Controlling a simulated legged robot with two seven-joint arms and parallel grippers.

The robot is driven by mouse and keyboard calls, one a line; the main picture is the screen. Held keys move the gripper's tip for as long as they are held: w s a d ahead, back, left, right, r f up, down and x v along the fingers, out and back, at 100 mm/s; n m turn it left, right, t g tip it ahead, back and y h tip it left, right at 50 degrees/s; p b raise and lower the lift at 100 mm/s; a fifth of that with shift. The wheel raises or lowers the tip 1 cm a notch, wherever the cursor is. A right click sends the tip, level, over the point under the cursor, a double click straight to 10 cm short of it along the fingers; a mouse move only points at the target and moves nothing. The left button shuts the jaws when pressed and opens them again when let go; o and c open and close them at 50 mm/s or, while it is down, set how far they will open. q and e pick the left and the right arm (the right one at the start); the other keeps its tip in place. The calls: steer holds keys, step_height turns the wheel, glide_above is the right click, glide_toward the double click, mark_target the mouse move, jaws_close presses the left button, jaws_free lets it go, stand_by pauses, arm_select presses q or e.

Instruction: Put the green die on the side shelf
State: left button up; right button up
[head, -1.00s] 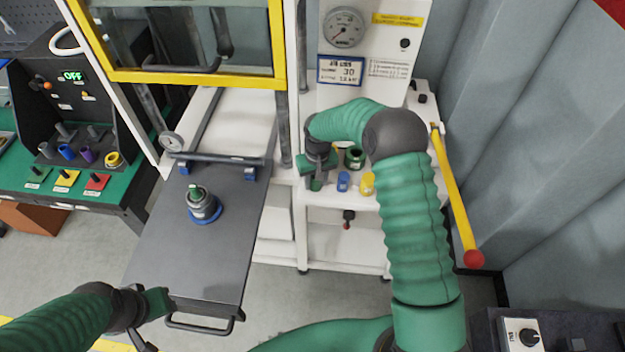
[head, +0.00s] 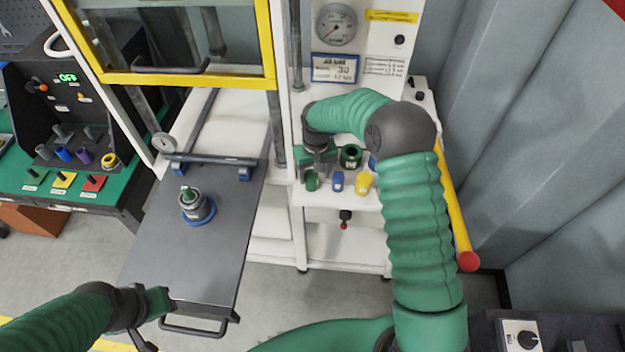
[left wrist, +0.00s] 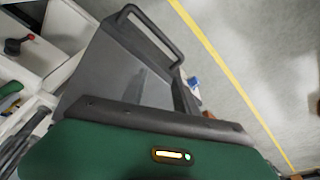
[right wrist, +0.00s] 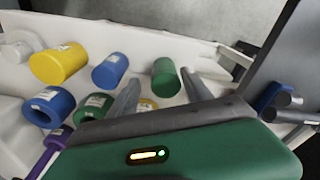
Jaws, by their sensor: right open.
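A small green cylinder (head: 312,181) stands at the left end of the white side shelf (head: 322,200). A dark green piece with an open top (head: 350,157) stands behind it; which of the two is the green die I cannot tell. My right gripper (right wrist: 160,80) is open over the shelf. In the right wrist view the green cylinder (right wrist: 166,78) shows between and beyond its fingertips, with no grip on it. My left gripper (head: 160,303) is at the front of the dark tray (head: 195,255), by its handle; its fingers are not clear.
Blue (head: 337,181) and yellow (head: 363,182) cylinders stand right of the green one. A blue hollow piece (right wrist: 50,105) and a purple piece (right wrist: 50,145) are close by. A metal fixture with a green top (head: 190,203) stands on the tray. A yellow lever (head: 455,215) is at right.

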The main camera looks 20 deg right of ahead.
mark_target(312, 176)
steer(key=r, duration=0.4)
steer(key=a+r+b, duration=0.1)
steer(key=r, duration=0.2)
steer(key=shift+s, duration=0.25)
arm_select(q)
steer(key=shift+s+a+f, duration=0.2)
steer(key=shift+a+f, duration=0.2)
steer(key=shift+f, duration=0.25)
arm_select(e)
steer(key=s+a, duration=0.3)
steer(key=s, duration=0.8)
steer(key=s+a+n+t, duration=0.1)
steer(key=s+a, duration=0.2)
steer(key=s, duration=0.9)
steer(key=shift+a+f+n+t, duration=0.15)
steer(key=shift+a+n+t, duration=0.15)
arm_select(q)
steer(key=shift+w+a+f, duration=0.1)
steer(key=shift+w+a, duration=0.05)
arm_select(e)
steer(key=shift+w+a, duration=0.15)
steer(key=shift+a, duration=0.05)
steer(key=shift+d, duration=0.1)
